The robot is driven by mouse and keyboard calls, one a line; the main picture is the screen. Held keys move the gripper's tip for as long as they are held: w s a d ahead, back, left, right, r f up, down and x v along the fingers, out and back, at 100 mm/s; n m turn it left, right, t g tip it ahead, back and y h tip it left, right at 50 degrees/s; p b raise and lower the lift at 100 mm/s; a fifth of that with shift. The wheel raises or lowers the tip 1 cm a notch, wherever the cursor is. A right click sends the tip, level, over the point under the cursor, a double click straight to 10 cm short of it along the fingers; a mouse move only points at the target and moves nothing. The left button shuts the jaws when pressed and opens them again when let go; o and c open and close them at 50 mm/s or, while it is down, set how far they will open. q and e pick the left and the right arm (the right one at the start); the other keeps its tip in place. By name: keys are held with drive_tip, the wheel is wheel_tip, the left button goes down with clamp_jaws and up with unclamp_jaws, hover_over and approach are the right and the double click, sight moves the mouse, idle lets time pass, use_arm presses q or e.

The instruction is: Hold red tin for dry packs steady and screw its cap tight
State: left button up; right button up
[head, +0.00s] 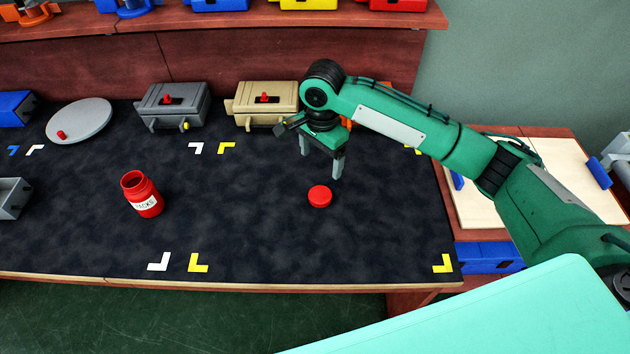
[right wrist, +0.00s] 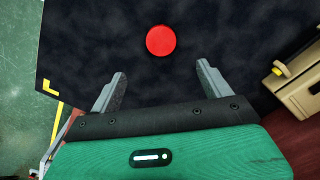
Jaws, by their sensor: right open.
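The red tin (head: 143,196) with a white label reading "PACKS" stands upright and open-topped on the black mat, left of the middle in the head view. The red cap (head: 320,196) lies flat on the mat, apart from the tin and to its right. It also shows in the right wrist view (right wrist: 161,40), beyond the fingertips and between their lines. My right gripper (head: 322,168) is open and empty, above the mat and just behind the cap. Its two grey fingers also show in the right wrist view (right wrist: 162,82). My left gripper is in neither view.
A grey box (head: 174,105) and a tan box (head: 262,103) stand at the back of the mat (head: 240,230). A grey round plate (head: 80,122) lies at back left and a grey bin (head: 12,198) at the left edge. The mat between tin and cap is clear.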

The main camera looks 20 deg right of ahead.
drive_tip(key=shift+s+r, duration=0.1)
drive_tip(key=shift+r, duration=0.15)
hover_over(320, 195)
wheel_tip(320, 195, down, 9)
drive_tip(key=shift+s+r, duration=0.1)
drive_tip(key=shift+r, duration=0.05)
idle(0.5)
wheel_tip(320, 195, down, 5)
drive_tip(key=shift+f, duration=0.1)
idle(0.4)
drive_tip(key=c, duration=1.1)
